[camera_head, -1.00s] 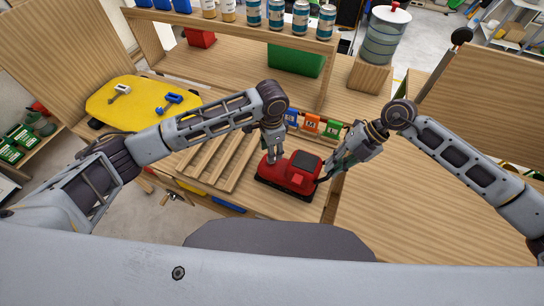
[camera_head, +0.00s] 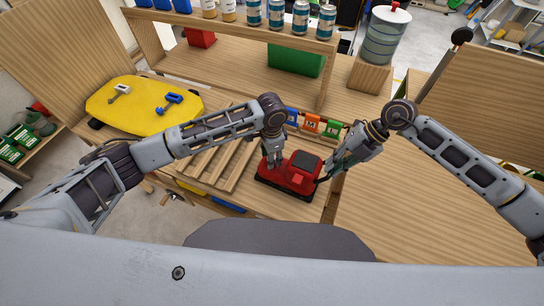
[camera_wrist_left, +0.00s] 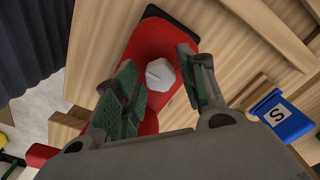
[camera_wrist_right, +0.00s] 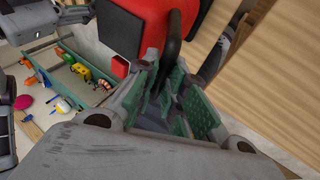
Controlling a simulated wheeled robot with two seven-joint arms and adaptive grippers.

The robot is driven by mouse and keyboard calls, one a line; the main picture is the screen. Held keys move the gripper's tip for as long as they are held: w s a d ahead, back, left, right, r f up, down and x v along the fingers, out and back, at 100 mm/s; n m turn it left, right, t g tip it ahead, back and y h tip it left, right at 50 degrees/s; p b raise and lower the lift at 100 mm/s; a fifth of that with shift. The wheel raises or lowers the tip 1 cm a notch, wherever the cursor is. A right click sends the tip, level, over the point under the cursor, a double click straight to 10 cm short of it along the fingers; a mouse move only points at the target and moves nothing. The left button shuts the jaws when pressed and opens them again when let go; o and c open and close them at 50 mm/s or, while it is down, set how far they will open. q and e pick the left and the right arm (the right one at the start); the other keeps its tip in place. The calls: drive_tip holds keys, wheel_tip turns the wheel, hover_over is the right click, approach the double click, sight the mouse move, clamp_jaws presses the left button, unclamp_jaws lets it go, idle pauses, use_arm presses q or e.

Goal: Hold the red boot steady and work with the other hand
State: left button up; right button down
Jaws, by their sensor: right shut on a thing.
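The red boot (camera_head: 298,181) lies on the wooden bench near its front edge, with a black sole and a dark top opening. My left gripper (camera_head: 272,160) is low over the boot's left end. In the left wrist view its spread green-padded fingers (camera_wrist_left: 158,85) straddle a pale knob (camera_wrist_left: 160,74) on the red boot (camera_wrist_left: 152,40); firm contact cannot be told. My right gripper (camera_head: 325,174) is at the boot's right end. In the right wrist view its fingers (camera_wrist_right: 166,82) are shut on a dark strap (camera_wrist_right: 173,38) beside the red boot (camera_wrist_right: 140,12).
A slatted wooden rack (camera_head: 218,162) lies left of the boot. Small blue, orange and green tags (camera_head: 311,125) hang behind it. A yellow board (camera_head: 140,104) with two tools is at left. A green block (camera_head: 294,58) is farther back. The right bench (camera_head: 415,220) is clear.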

use_arm(q)
drive_tip(key=c, duration=0.5)
drive_tip(key=shift+c, duration=0.2)
drive_tip(key=shift+n, duration=2)
drive_tip(key=shift+n, duration=1.4)
